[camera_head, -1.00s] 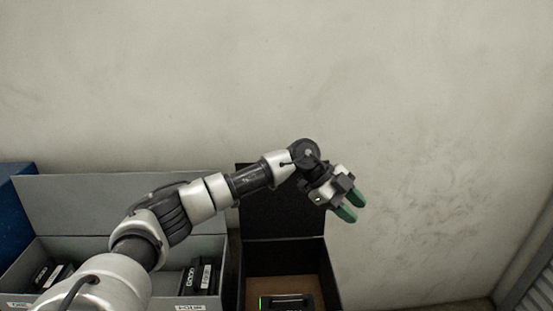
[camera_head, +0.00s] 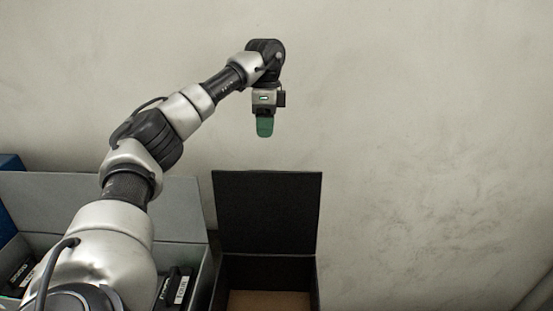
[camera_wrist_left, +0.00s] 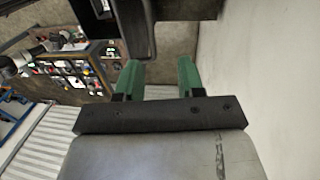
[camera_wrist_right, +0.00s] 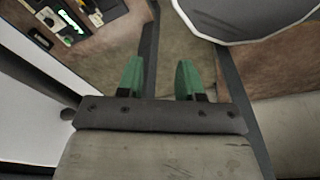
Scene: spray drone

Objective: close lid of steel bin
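The grey steel-looking bin (camera_head: 205,270) stands at the lower left of the head view, its grey lid (camera_head: 185,205) raised upright at the back. My left arm hides much of this bin. To its right is a black bin (camera_head: 262,268) with its black lid (camera_head: 267,212) also upright. My left gripper (camera_head: 264,128) points down above and behind the black lid's top edge, apart from it in the picture. In the left wrist view its green fingers (camera_wrist_left: 159,78) are apart with nothing held. My right gripper (camera_wrist_right: 159,80) is open and empty, outside the head view.
Black boxed items (camera_head: 176,287) lie inside the grey bin. A blue object (camera_head: 8,170) stands at the far left. A pale wall (camera_head: 430,150) rises behind the bins. The left wrist view also shows a shelf with many items (camera_wrist_left: 75,70).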

